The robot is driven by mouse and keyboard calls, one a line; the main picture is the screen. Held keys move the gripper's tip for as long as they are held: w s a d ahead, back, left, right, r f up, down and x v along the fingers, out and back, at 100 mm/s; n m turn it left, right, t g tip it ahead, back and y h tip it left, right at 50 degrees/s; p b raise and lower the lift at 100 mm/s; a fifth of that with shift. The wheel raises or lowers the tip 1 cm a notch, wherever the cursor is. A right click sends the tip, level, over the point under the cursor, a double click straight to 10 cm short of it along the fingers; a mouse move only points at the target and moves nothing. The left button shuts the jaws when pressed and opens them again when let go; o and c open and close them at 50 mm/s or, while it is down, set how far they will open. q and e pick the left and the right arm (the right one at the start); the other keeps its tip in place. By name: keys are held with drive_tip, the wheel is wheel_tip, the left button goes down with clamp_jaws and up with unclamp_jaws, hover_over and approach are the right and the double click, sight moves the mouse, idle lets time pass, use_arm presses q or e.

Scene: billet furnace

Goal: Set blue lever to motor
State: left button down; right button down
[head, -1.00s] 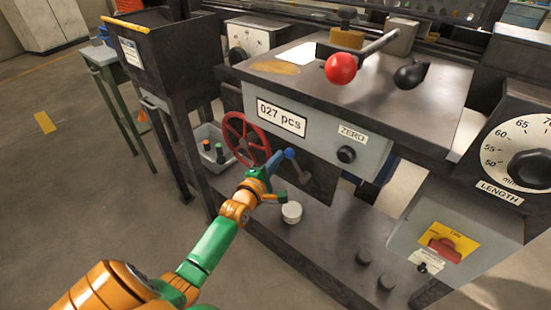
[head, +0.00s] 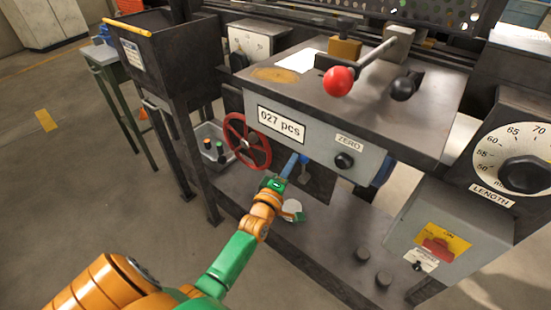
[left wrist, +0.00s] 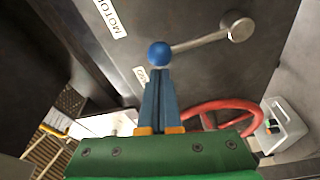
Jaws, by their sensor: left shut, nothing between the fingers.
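The blue lever shows in the left wrist view with its blue ball (left wrist: 159,54) and a grey arm reaching right to a round pivot (left wrist: 239,29). A white MOTOR label (left wrist: 109,16) is on the dark panel, up and left of the ball. A second label (left wrist: 140,76) below the ball is partly hidden. My left gripper (left wrist: 158,74) is shut and empty, its blue fingertips right at the ball; I cannot tell whether they touch. In the head view my left gripper (head: 291,162) is left of the small blue ball (head: 305,159). My right gripper is not in view.
A red handwheel (head: 248,141) stands close left of the gripper. The counter box (head: 310,140) with a ZERO knob overhangs it. A white round object (head: 294,211) is on the lower bench, partly behind my arm. A grey bin (head: 211,146) is farther left.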

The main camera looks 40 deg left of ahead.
use_arm(q)
drive_tip(key=d+m, duration=0.2)
drive_tip(key=shift+s+d+f+m+t, duration=0.1)
drive_tip(key=shift+d+m+t, duration=0.15)
drive_tip(key=shift+m+t, duration=0.05)
drive_tip(key=shift+s+d+f+m+t+h+b, duration=0.15)
drive_tip(key=shift+d+m+h+b, duration=0.15)
drive_tip(key=shift+d+m, duration=0.5)
drive_tip(key=shift+w+d+f+m+t+h+b, duration=0.15)
drive_tip(key=shift+d+m+b, duration=0.3)
drive_tip(key=shift+m, duration=0.55)
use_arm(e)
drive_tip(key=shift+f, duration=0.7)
use_arm(q)
drive_tip(key=shift+s+d, duration=0.1)
drive_tip(key=shift+d, duration=0.05)
